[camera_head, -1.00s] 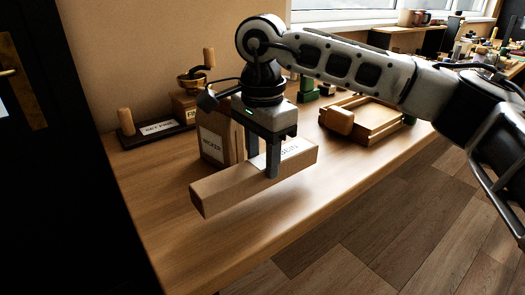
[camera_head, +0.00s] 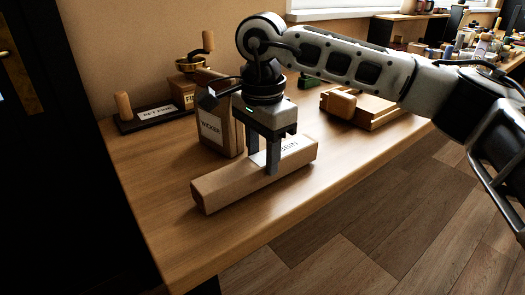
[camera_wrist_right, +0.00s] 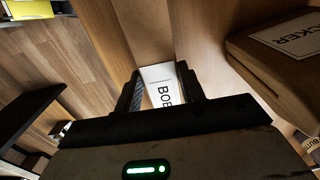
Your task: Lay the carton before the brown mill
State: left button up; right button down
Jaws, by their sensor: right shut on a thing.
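A long brown carton (camera_head: 225,187) with a white label starting "BOB" lies level across the front part of the wooden table (camera_head: 190,245). My right gripper (camera_head: 265,168) points down with its fingers on both sides of the carton's middle and is shut on it. The carton is on or just above the table; I cannot tell which. In the right wrist view its label (camera_wrist_right: 160,78) shows between the fingers. The brown mill (camera_head: 187,88), with a brass bowl and crank, stands at the back, partly hidden by a box and my gripper. My left gripper is not in view.
An upright brown box (camera_head: 213,130) labelled "WICKER" stands right behind the carton. A dark key tray (camera_head: 155,119) with a wooden post lies at the back left. A wooden tray (camera_head: 375,108) lies to the right. The table's front edge is near the carton.

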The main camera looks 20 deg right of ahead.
aim_at(262, 159)
jog(key=shift+f, duration=0.35)
jog(key=c, duration=0.8)
grip_release()
jog(key=shift+o, duration=0.2)
notch_tip(262, 159, up, 16)
jog(key=p, duration=0.2)
